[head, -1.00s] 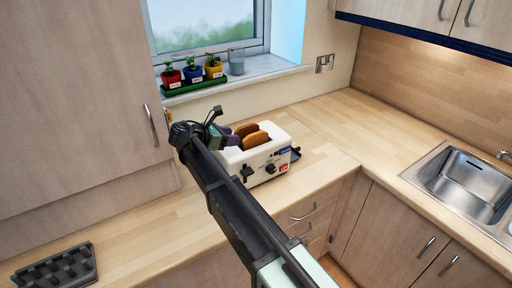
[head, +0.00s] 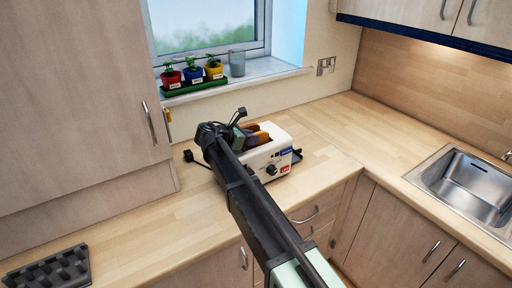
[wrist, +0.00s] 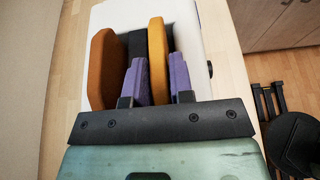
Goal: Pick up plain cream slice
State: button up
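A white toaster (head: 268,158) stands on the worktop under the window, with two slices upright in its slots. In the wrist view, the toaster (wrist: 120,14) holds a darker brown slice (wrist: 103,68) on the left and a lighter golden slice (wrist: 157,55) on the right. No slice looks clearly cream; the golden one is the paler. My gripper (wrist: 160,82) has purple finger pads, one on each side of the golden slice, with the left one between the two slices. It looks open, with little clearance. In the head view, my arm hides part of the toaster.
Potted plants (head: 193,75) in a green tray and a grey cup (head: 237,63) stand on the windowsill behind. A dark rack (head: 48,270) lies at the front left of the worktop. A sink (head: 468,185) is at the right. The worktop between is clear.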

grip_shut()
jog(key=shift+r, duration=0.1)
notch_tip(320, 180, up, 20)
jog(key=p, duration=2)
